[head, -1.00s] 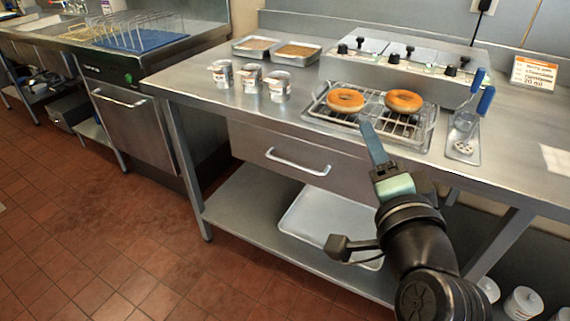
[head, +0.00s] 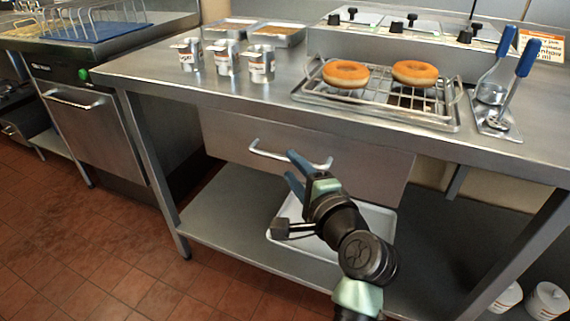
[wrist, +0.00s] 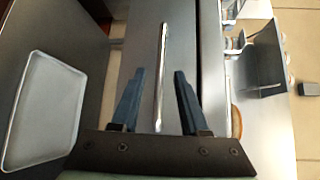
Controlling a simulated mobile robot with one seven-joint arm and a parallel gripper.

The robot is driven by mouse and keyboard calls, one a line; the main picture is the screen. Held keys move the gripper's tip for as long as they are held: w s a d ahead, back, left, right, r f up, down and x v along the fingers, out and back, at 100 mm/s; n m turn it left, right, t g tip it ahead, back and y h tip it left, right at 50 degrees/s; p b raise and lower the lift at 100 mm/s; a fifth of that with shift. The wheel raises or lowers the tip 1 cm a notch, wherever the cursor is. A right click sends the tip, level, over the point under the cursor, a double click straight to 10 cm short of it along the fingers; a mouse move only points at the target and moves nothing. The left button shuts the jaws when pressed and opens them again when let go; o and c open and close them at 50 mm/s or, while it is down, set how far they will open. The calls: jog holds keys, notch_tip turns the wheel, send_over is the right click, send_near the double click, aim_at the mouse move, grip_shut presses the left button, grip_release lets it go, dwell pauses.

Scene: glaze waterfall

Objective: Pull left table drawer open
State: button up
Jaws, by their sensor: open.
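The left table drawer (head: 370,178) is a grey metal front under the steel table top, and it looks closed. Its pale bar handle (head: 268,156) runs across the front; it also shows in the wrist view (wrist: 162,70). My gripper (head: 291,166) has blue fingers and is at the handle's right part in the head view. In the wrist view my gripper (wrist: 158,92) is open, with one finger on each side of the handle's line. I cannot tell whether the fingers touch the handle.
A white tray (head: 385,217) lies on the lower shelf (head: 222,215) below the drawer. On the table top (head: 160,72) stand several cans, a wire rack (head: 440,112) with two doughnuts, and utensils. The red tiled floor (head: 90,240) in front is clear.

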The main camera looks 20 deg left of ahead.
aim_at(287, 161)
jog(key=shift+b+x, duration=0.5)
jog(key=shift+x, duration=1.8)
jog(key=shift+c, duration=0.2)
grip_shut()
jog(key=shift+d, duration=0.1)
